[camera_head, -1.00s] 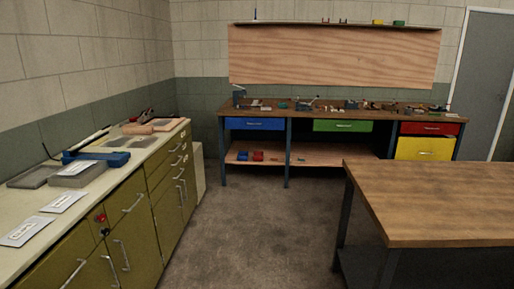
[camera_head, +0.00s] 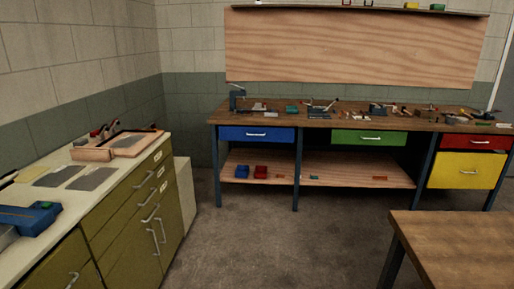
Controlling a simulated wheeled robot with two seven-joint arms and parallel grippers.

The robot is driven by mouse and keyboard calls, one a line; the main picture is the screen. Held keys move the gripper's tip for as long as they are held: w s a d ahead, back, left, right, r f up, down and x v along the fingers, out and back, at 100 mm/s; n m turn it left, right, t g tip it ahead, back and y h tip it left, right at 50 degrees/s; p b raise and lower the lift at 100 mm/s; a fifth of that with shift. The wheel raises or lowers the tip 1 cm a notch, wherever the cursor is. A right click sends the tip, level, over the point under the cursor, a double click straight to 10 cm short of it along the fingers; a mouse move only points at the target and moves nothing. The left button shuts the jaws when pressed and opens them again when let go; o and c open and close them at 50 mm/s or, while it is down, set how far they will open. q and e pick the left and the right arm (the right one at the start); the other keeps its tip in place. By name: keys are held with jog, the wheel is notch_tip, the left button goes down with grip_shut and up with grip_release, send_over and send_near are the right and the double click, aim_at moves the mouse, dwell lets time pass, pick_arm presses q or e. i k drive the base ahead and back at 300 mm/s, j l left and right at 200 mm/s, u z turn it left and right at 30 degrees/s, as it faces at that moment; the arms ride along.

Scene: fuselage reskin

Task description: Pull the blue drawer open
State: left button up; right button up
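The blue drawer (camera_head: 257,134) is shut under the left end of the wooden workbench (camera_head: 300,117) at the back wall. A light metal handle (camera_head: 256,134) runs across the middle of its front. Open floor lies between me and the drawer. Neither of my grippers shows in the head view.
An olive cabinet with a pale counter (camera_head: 130,222) runs along the left wall. A wooden table (camera_head: 450,240) stands at the lower right. The grey floor (camera_head: 270,245) between them is clear. Green (camera_head: 369,137), red (camera_head: 475,142) and yellow (camera_head: 465,170) drawers are right of the blue one.

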aim_at(239, 133)
jog(key=i, duration=1.2)
jog(key=i+l, duration=0.15)
jog(key=i, duration=1)
